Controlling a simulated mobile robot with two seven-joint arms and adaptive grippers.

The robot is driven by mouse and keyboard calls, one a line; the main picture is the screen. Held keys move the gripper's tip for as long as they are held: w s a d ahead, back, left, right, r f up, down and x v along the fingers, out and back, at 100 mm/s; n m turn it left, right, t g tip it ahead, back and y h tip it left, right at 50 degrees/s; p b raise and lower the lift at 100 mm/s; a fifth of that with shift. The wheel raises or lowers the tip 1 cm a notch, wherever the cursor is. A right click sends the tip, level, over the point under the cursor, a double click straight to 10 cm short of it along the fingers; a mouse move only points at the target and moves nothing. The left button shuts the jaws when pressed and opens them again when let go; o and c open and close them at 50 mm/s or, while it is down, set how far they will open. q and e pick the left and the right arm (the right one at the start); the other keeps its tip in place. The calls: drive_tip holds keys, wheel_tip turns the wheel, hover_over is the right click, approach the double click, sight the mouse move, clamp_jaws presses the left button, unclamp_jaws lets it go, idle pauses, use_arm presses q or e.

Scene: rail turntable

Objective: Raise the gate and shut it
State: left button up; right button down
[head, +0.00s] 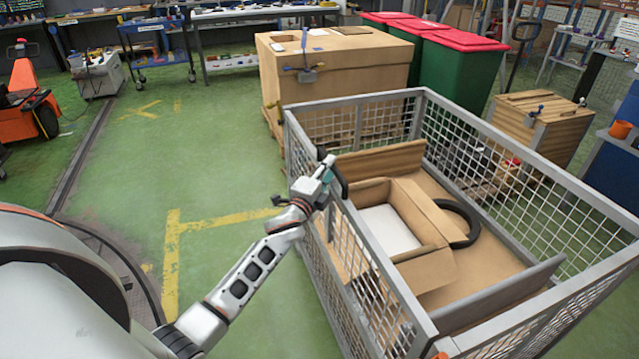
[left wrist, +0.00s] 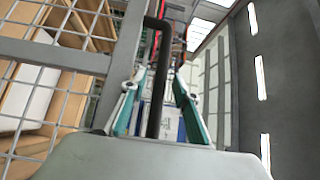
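A grey wire-mesh cage (head: 505,140) stands at the right in the head view. Its left side has a mesh panel (head: 350,250) with a grey top rail, which I take as the gate; it looks about upright. I cannot tell whether it is latched. A black bar handle (left wrist: 156,60) shows in the left wrist view, and also in the head view (head: 342,184). My left gripper (head: 330,172) is at this handle, beside the rail. Its teal fingers (left wrist: 158,78) stand apart on either side of the bar, with gaps visible. My right gripper is not in view.
Inside the cage lie an open cardboard box (head: 435,215) and a black ring (head: 462,222). A large carton (head: 340,70), green bins with red lids (head: 460,65) and a wooden crate (head: 540,130) stand beyond. The green floor left of the cage is clear.

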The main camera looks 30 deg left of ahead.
use_arm(q)
drive_tip(key=s, duration=0.9)
drive_tip(key=shift+d, duration=0.4)
drive_tip(key=shift+f, duration=0.15)
drive_tip(key=s+d+f+n+g+h, duration=0.1)
drive_tip(key=s+d+f+n, duration=0.3)
drive_tip(key=s+f, duration=0.4)
drive_tip(key=s+d+f+n+g+h, duration=0.1)
drive_tip(key=s+d+f+n+g, duration=0.3)
drive_tip(key=s, duration=0.7)
drive_tip(key=s+d+f+n+g+h, duration=0.2)
drive_tip(key=s+d+f+n, duration=0.2)
drive_tip(key=s+d+f, duration=0.3)
drive_tip(key=s+f, duration=0.3)
drive_tip(key=f, duration=0.2)
drive_tip(key=shift+s+d+f+n, duration=0.3)
drive_tip(key=shift+d+f, duration=0.05)
drive_tip(key=shift+d, duration=0.05)
